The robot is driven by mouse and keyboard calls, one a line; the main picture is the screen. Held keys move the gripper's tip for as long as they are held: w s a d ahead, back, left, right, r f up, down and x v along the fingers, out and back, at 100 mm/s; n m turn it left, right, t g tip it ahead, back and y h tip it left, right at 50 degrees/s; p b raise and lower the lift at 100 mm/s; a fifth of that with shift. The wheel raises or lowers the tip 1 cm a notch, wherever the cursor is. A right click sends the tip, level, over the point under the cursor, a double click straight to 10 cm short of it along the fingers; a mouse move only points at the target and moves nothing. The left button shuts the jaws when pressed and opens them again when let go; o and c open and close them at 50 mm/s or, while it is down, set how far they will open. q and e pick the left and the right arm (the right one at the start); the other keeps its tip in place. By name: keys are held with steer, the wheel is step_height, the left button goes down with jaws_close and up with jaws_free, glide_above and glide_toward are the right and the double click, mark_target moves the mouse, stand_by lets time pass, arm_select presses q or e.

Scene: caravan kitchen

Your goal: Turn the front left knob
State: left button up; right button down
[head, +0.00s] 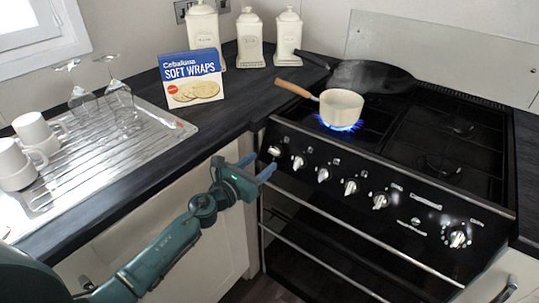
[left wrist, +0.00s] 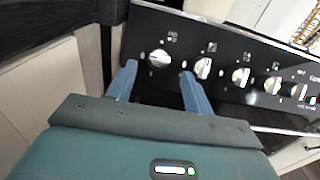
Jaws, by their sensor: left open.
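The black stove front carries a row of silver knobs. The leftmost knob (head: 274,151) sits at the panel's left end and also shows in the left wrist view (left wrist: 159,59). A second knob (head: 297,162) is just right of it. The small marks by the knobs are too small to read. My left gripper (head: 257,166) is open and empty, just in front of the panel's left end. In the left wrist view, its blue fingers are spread to either side of the leftmost knob, which shows between and just beyond the tips. I cannot tell whether they touch it.
A cream saucepan (head: 342,108) stands over a lit blue flame (head: 340,126). A dark frying pan (head: 372,77) is behind it. An oven rail (head: 330,228) runs below the knobs. A soft wraps box (head: 193,79), mugs (head: 33,130) and glasses are on the left.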

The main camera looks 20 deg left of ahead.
mark_target(276, 152)
arm_select(q)
steer(key=x, duration=0.4)
steer(key=shift+w+d, duration=0.15)
steer(key=shift+w, duration=0.2)
steer(key=c, duration=1)
steer(key=shift+o, duration=0.2)
